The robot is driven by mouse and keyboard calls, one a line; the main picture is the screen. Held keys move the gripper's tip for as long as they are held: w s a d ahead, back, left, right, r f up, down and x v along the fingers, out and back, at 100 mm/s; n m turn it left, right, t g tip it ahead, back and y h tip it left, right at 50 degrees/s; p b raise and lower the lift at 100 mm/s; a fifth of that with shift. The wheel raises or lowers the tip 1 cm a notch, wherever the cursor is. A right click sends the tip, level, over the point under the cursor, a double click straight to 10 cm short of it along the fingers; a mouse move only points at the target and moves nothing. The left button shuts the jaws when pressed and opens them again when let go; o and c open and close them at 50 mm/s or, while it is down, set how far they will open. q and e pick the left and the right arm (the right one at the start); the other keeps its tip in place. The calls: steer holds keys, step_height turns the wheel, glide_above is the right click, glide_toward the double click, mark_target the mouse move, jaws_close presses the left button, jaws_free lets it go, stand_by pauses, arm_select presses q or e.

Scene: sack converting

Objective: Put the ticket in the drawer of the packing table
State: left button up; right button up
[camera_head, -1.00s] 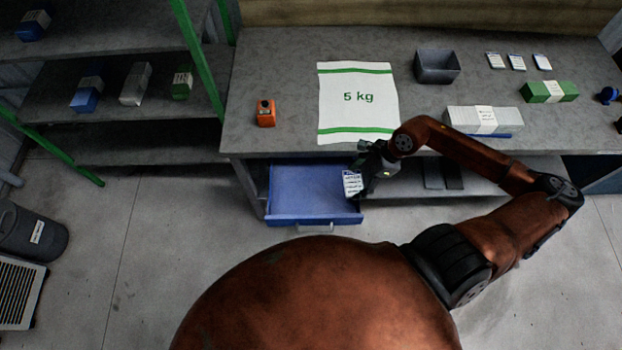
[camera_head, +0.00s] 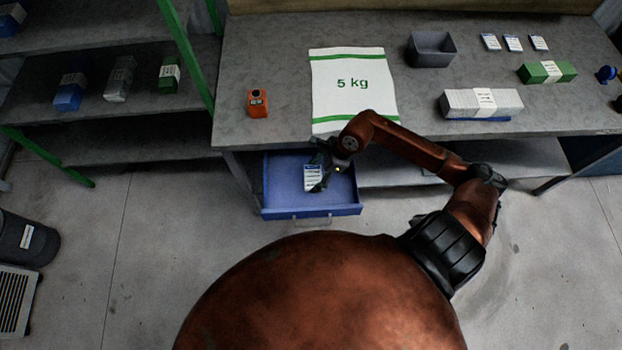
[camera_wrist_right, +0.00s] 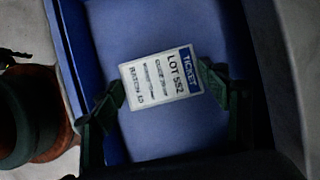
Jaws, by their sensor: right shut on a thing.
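The ticket (camera_head: 313,178) is a small white card with a blue header. In the right wrist view the ticket (camera_wrist_right: 161,78) reads "TICKET" and "LOT 552". My right gripper (camera_head: 318,178) is shut on it, with a fingertip at each end of the card in the right wrist view (camera_wrist_right: 162,88). The blue drawer (camera_head: 285,209) of the packing table (camera_head: 280,70) is pulled open and looks empty inside. The gripper and ticket are over the drawer's opening; the drawer floor (camera_wrist_right: 130,30) shows behind the card. Their height above the floor is hard to tell. My left gripper is not in view.
On the table are a "5 kg" sack (camera_head: 352,85), an orange device (camera_head: 258,103), a grey bin (camera_head: 431,49), banded stacks (camera_head: 481,102) and three more cards (camera_head: 513,44). A shelf rack (camera_head: 110,130) stands at left. The tabletop edge overhangs the drawer's back.

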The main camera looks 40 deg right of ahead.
mark_target(315, 176)
steer(key=shift+w+a+f, duration=0.25)
steer(key=shift+a+f, duration=0.05)
steer(key=shift+f, duration=0.1)
steer(key=shift+w+a+f+b, duration=0.1)
steer(key=shift+f+b, duration=0.3)
steer(key=shift+f, duration=1.35)
steer(key=shift+f, duration=0.1)
steer(key=o, duration=1.2)
steer(key=shift+r, duration=0.2)
steer(key=p+v, duration=0.2)
steer(key=v, duration=0.9)
steer(key=shift+r, duration=0.35)
